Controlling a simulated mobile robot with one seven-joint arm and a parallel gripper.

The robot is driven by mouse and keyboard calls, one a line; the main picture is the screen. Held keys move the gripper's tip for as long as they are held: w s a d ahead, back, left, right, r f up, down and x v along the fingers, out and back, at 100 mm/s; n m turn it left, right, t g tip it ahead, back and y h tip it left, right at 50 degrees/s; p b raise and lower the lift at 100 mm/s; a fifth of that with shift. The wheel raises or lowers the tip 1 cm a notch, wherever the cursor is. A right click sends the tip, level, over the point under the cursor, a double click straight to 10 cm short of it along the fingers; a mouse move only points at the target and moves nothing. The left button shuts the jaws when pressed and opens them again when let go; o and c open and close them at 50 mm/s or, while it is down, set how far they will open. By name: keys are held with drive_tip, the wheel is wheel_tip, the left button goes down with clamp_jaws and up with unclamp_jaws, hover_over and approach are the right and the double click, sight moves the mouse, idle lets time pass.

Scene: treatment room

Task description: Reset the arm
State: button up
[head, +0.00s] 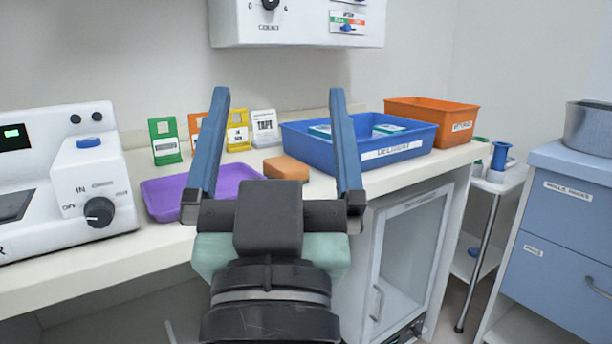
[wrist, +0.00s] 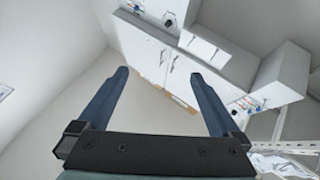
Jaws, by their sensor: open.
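My gripper (head: 279,98) is raised in front of the counter in the head view, its two blue fingers spread wide apart and pointing up. Nothing is between the fingers. In the wrist view my gripper (wrist: 162,80) is also open and empty, with walls and white cabinets (wrist: 160,55) beyond it. The arm's dark wrist and pale green section show below the fingers in the head view and hide part of the counter front.
On the counter (head: 75,270) stand a white machine with a knob (head: 60,185), a purple tray (head: 170,195), an orange-brown block (head: 287,167), a blue bin (head: 390,150) and an orange bin (head: 430,112). A blue drawer cabinet (head: 565,225) stands right. A white box (head: 300,25) hangs above.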

drive_tip(key=s+d+r+t, duration=0.25)
drive_tip(key=s+r, duration=0.35)
drive_tip(key=r, duration=0.3)
wheel_tip(320, 180, up, 37)
drive_tip(key=p, duration=3.8)
drive_tip(key=shift+w+a+p, duration=0.25)
drive_tip(key=shift+w+p, duration=0.05)
drive_tip(key=shift+w, duration=0.15)
